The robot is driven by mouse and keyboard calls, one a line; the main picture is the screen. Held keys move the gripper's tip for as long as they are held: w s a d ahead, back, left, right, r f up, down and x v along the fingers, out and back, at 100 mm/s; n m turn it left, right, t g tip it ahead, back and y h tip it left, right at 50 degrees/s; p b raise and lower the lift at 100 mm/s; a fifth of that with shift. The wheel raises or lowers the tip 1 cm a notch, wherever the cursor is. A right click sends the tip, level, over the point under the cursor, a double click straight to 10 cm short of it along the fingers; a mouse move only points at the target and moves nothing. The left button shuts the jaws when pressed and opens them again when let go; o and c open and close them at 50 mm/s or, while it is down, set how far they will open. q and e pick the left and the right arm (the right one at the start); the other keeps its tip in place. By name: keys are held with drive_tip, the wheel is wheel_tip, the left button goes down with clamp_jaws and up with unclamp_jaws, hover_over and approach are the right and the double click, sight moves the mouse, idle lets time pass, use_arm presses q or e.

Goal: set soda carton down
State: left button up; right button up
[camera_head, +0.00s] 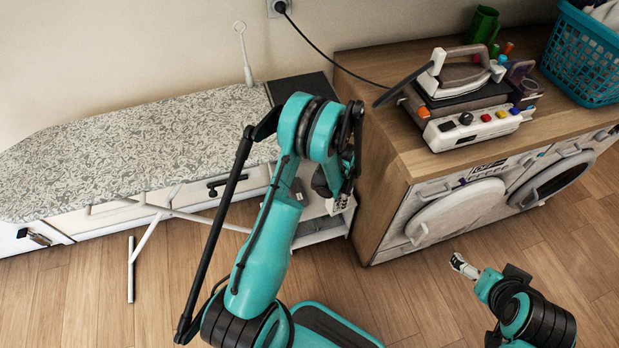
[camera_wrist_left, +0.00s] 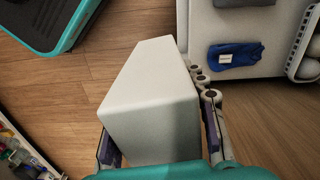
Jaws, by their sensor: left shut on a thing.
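The carton (camera_wrist_left: 150,100) is a plain whitish box in the left wrist view. It lies between the two fingers of my left gripper (camera_wrist_left: 160,132), which is shut on it. No print or label shows on the faces in view. In the head view my left gripper (camera_head: 341,196) is at the low white shelf unit (camera_head: 322,228), between the ironing board and the wooden counter. I cannot clearly make out the carton there, behind my arm. My right gripper (camera_head: 463,267) is over the floor in front of the washing machines, and its opening is too small to judge.
The patterned ironing board (camera_head: 140,140) stands at the left with white legs. The wooden counter (camera_head: 400,70) holds an iron (camera_head: 462,70) and a blue basket (camera_head: 585,60). Wooden floor shows beside the carton.

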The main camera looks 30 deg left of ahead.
use_arm(q)
drive_tip(key=shift+m, duration=0.8)
drive_tip(key=f, duration=0.2)
drive_tip(key=a+f, duration=0.1)
drive_tip(key=f, duration=0.2)
drive_tip(key=a+f+b, duration=0.1)
drive_tip(key=f, duration=0.1)
drive_tip(key=shift+s+f, duration=0.3)
drive_tip(key=shift+f, duration=0.05)
drive_tip(key=b, duration=0.4)
hover_over(320, 207)
wheel_tip(320, 207, down, 7)
wheel_tip(320, 207, down, 4)
drive_tip(key=shift+w+r+b, duration=0.15)
drive_tip(key=shift+r+b, duration=0.05)
drive_tip(key=shift+b, duration=0.7)
drive_tip(key=shift+r, duration=0.15)
drive_tip(key=o, duration=1.4)
drive_tip(key=shift+o, duration=0.2)
